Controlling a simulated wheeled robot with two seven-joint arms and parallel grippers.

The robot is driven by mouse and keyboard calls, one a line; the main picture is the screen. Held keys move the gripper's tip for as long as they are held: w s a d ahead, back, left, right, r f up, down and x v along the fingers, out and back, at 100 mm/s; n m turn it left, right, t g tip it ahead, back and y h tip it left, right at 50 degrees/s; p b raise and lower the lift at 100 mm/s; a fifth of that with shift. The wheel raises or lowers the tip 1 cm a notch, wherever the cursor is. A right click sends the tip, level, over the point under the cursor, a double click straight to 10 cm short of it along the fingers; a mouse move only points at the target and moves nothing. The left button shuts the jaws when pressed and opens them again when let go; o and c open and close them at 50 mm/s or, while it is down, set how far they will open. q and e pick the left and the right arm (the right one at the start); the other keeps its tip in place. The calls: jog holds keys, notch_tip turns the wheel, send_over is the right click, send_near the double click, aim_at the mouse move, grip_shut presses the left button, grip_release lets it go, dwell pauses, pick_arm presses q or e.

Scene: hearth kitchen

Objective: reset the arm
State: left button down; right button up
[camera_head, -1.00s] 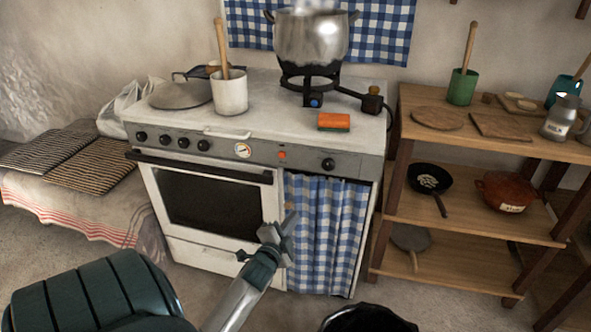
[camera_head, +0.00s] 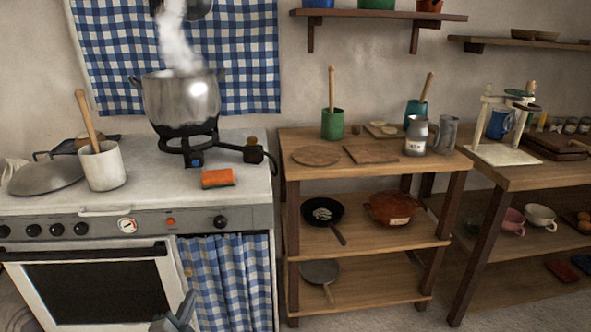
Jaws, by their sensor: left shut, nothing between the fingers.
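My left gripper (camera_head: 180,314) just enters at the bottom edge of the head view, in front of the stove's lower front. Only its grey tip end shows, shut and empty; the rest of the arm is below the frame. It holds nothing and looks clear of the blue checked curtain (camera_head: 228,285) beside it. My right gripper is out of view.
A white stove (camera_head: 60,205) carries a steaming pot (camera_head: 182,100) on a burner, a white crock (camera_head: 103,168), a lid (camera_head: 45,178) and an orange sponge (camera_head: 217,178). To the right stand a wooden shelf unit (camera_head: 370,183) and a table (camera_head: 530,178) with crockery.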

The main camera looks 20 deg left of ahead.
pick_arm(q)
jog(key=shift+d, duration=0.1)
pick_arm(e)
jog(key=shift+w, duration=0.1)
